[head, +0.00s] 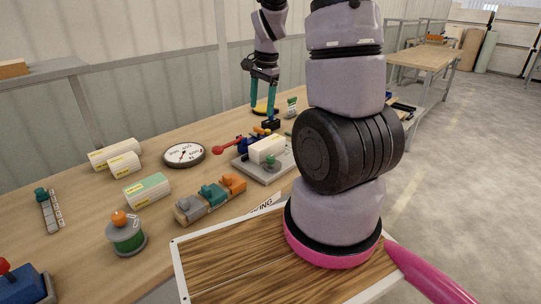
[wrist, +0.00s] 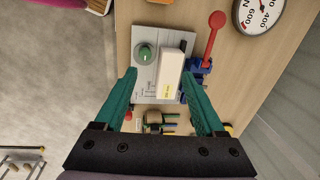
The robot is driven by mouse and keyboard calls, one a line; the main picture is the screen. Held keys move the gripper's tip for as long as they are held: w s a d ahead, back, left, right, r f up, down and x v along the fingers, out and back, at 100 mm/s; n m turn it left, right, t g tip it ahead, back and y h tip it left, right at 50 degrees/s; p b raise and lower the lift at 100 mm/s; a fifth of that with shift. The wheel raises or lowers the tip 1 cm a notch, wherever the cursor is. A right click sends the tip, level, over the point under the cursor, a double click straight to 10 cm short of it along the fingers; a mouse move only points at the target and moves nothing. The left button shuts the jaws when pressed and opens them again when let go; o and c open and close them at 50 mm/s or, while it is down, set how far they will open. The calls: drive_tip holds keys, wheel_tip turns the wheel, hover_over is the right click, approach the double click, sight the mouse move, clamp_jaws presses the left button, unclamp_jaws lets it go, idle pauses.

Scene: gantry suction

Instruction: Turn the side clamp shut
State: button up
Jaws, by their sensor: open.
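The side clamp is blue with a long red handle ending in a round knob. In the head view its handle (head: 228,148) points left from the grey plate (head: 262,174). In the wrist view the blue clamp body (wrist: 196,67) sits against the right side of a cream block, and the handle (wrist: 214,40) leans away up and right. The cream block (wrist: 170,74) rests on the plate beside a green knob (wrist: 145,54). My gripper (head: 262,115) has two teal fingers, spread apart and empty, above the plate's far side. In the wrist view the fingers straddle the block from above.
A round dial (head: 184,154) lies left of the handle. A wood-topped panel (head: 240,262) is in front. Small items lie beyond the plate (wrist: 155,120).

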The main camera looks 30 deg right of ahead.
drive_tip(key=m+g, duration=0.2)
hover_over(271, 156)
wheel_tip(271, 156, down, 10)
drive_tip(key=r, duration=0.1)
drive_tip(key=shift+h, duration=0.4)
wheel_tip(271, 156, down, 11)
drive_tip(key=shift+a+r, duration=0.1)
drive_tip(key=shift+a, duration=0.05)
drive_tip(key=shift+s, duration=0.1)
clamp_jaws()
